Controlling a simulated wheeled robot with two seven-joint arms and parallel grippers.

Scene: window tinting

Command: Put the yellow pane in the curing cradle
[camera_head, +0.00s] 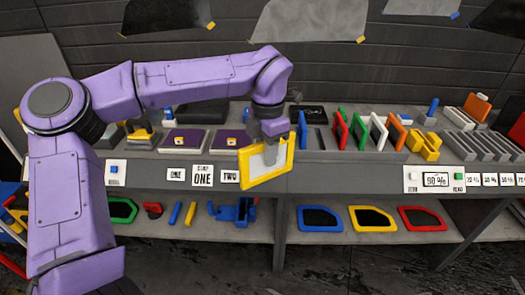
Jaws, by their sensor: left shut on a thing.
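The yellow pane (249,182) has a yellow frame around a pale sheet. It is held tilted in front of the bench's front edge. My left gripper (271,150) reaches down from above and is shut on its upper part. The curing cradle is not labelled legibly. A grey slotted rack (474,146) at the right end of the bench may be it, but I cannot be sure. The held pane is well to the left of this rack. My right gripper is not in view.
Upright coloured panes stand on the bench (330,181), with a white one (378,131) among them. A yellow slotted block (424,145) lies right of them. The lower shelf holds blue, yellow (371,219) and red (422,218) framed shapes. A small display (436,179) is on the front edge.

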